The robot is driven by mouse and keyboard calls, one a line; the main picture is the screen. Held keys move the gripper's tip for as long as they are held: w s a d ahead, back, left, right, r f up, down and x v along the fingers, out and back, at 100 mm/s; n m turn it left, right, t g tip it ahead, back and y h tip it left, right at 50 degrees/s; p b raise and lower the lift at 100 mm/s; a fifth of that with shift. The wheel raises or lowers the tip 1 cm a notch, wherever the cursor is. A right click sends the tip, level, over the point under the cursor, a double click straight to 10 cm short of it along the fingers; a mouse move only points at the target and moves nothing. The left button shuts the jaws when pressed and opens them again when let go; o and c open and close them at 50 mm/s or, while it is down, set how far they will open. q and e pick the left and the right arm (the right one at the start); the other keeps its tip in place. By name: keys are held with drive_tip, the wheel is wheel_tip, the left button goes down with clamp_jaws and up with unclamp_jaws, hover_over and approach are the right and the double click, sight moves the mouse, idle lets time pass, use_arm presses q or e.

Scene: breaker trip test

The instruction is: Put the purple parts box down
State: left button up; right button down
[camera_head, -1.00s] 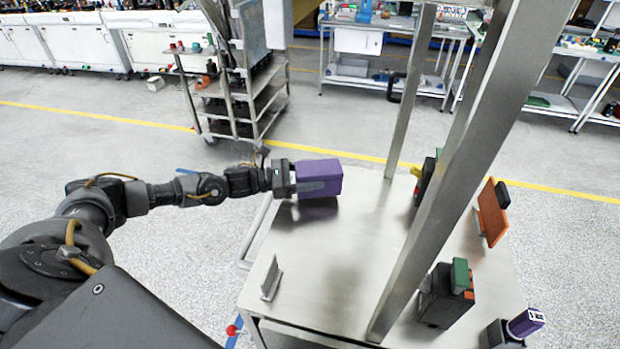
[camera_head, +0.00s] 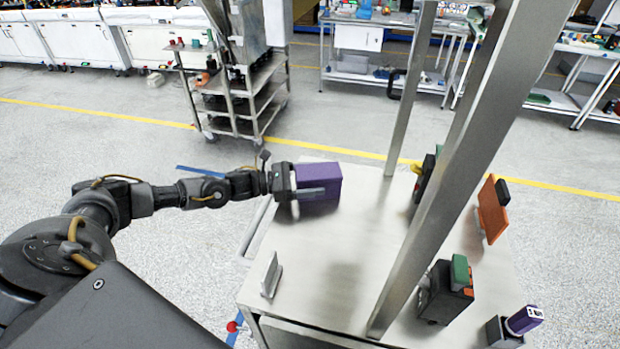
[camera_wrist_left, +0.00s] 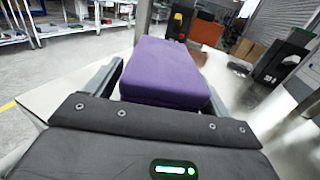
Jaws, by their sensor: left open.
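The purple parts box (camera_head: 322,176) rests on the far left part of the metal table (camera_head: 345,240) in the head view. My left gripper (camera_head: 306,192) is at the box's left side, with one finger along its near face. In the left wrist view the purple box (camera_wrist_left: 165,72) lies ahead between the two spread fingers, with a visible gap on the left. The left gripper is open. The head view does not clearly show the box's underside. My right gripper is not in view.
Metal posts (camera_head: 450,170) rise from the table. A small upright metal bracket (camera_head: 270,275) stands near the left edge. A black device with a green top (camera_head: 447,290), an orange panel (camera_head: 492,210) and a purple-topped device (camera_head: 523,321) are at the right. A shelf cart (camera_head: 245,95) stands behind.

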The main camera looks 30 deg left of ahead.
use_arm(q)
drive_tip(key=shift+r, duration=0.15)
drive_tip(key=shift+s+a, duration=0.1)
drive_tip(key=shift+a, duration=0.15)
drive_tip(key=b+v, duration=0.4)
drive_tip(key=v, duration=0.7)
drive_tip(key=shift+s+a+b, duration=0.15)
drive_tip(key=shift+s+b, duration=0.05)
drive_tip(key=shift+b, duration=0.2)
